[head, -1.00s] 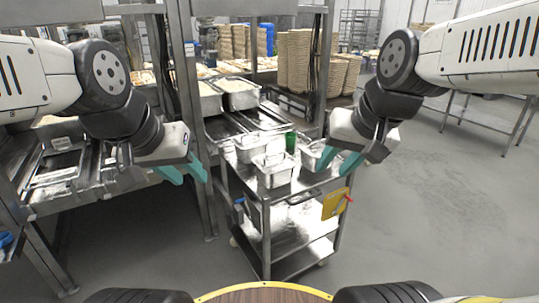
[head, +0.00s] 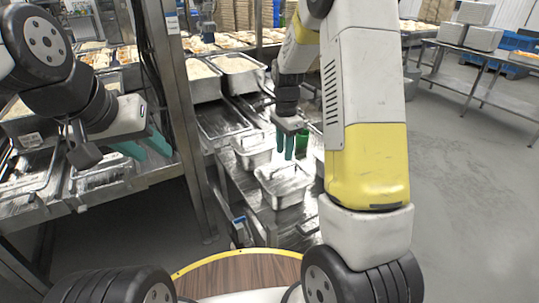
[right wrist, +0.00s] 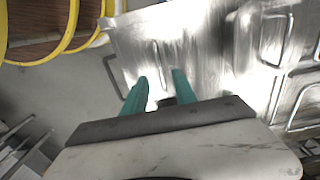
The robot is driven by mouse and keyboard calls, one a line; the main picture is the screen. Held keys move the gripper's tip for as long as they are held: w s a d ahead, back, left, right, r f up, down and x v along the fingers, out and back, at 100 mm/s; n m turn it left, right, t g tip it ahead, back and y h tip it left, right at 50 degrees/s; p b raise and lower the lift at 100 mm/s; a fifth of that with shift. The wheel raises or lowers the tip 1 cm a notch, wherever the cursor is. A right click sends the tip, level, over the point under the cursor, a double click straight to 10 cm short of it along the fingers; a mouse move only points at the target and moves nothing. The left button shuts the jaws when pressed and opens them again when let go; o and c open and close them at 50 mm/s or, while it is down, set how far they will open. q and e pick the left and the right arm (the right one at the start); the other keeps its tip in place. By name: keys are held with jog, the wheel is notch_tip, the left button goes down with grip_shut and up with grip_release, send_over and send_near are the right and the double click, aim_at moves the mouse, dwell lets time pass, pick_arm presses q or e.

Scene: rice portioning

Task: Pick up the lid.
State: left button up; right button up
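A silver metal lid (head: 284,178) with a raised handle lies on the nearest small steel container on the cart. My right gripper (head: 285,148) points down just above and behind that lid in the head view. Its two teal fingers are apart with nothing visibly between them. They also show apart in the right wrist view (right wrist: 160,82), over shiny metal; whether this is the lid or the cart top I cannot tell. My left gripper (head: 147,147) is open and empty at the left, near the steel rack.
A similar steel container (head: 253,150) stands just behind. Larger pans (head: 237,75) filled with pale food stand further back. A steel post (head: 172,100) rises between my arms. My right arm hides the cart's right side.

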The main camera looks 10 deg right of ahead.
aim_at(284, 167)
notch_tip(284, 167, down, 8)
jog(key=shift+d+r, duration=0.1)
grip_shut()
dwell(0.4)
dwell(1.2)
